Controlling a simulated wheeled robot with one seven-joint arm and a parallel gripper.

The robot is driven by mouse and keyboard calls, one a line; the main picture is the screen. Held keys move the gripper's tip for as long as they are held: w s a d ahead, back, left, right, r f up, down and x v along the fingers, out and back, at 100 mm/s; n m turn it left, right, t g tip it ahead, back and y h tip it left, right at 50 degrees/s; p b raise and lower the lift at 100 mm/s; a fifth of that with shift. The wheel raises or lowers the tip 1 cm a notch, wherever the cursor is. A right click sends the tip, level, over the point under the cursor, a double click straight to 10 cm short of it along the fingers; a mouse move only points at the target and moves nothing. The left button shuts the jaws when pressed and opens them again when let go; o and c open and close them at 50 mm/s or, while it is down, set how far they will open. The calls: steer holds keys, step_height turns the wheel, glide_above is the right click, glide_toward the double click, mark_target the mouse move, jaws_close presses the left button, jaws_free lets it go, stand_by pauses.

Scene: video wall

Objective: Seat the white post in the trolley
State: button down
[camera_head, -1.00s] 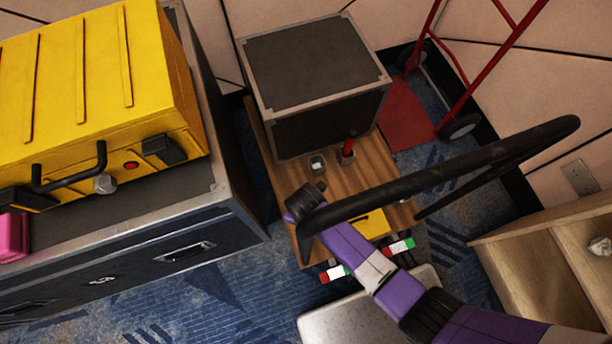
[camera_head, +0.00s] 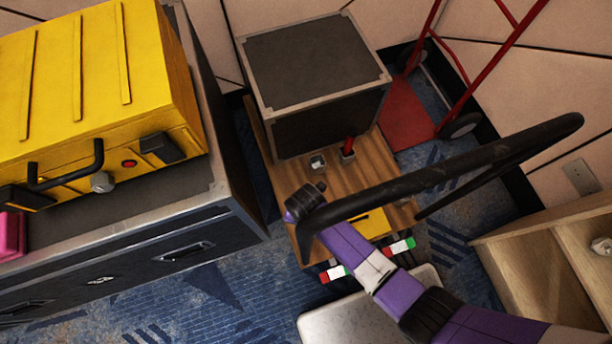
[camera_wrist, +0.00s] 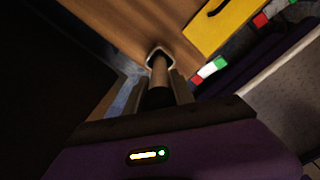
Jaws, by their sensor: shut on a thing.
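The trolley (camera_head: 292,178) has a wooden deck with metal-rimmed sockets and a black bar handle (camera_head: 440,175). My gripper (camera_wrist: 160,92) is shut on the white post (camera_wrist: 160,70), which looks brownish in shadow. The post's far end overlaps a pale-rimmed socket (camera_wrist: 151,52) in the deck; how deep it sits inside cannot be told. In the head view, my purple arm's end hides my fingers and the post over the deck's near left corner. A red post (camera_head: 349,144) stands in another socket, and a socket beside it (camera_head: 317,162) looks empty.
A large grey case (camera_head: 315,60) fills the trolley's far end. A yellow item (camera_head: 371,224) lies near my arm. A dark flight case (camera_head: 150,260) with a yellow case (camera_head: 90,80) stands left. A red hand truck (camera_head: 405,110) and wooden shelf (camera_head: 545,245) are right.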

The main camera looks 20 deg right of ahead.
steer(key=shift+f, duration=0.45)
stand_by(0.3)
steer(key=c, duration=0.5)
jaws_free()
steer(key=shift+r, duration=0.1)
step_height(320, 180, up, 8)
steer(key=p, duration=0.8)
stand_by(0.7)
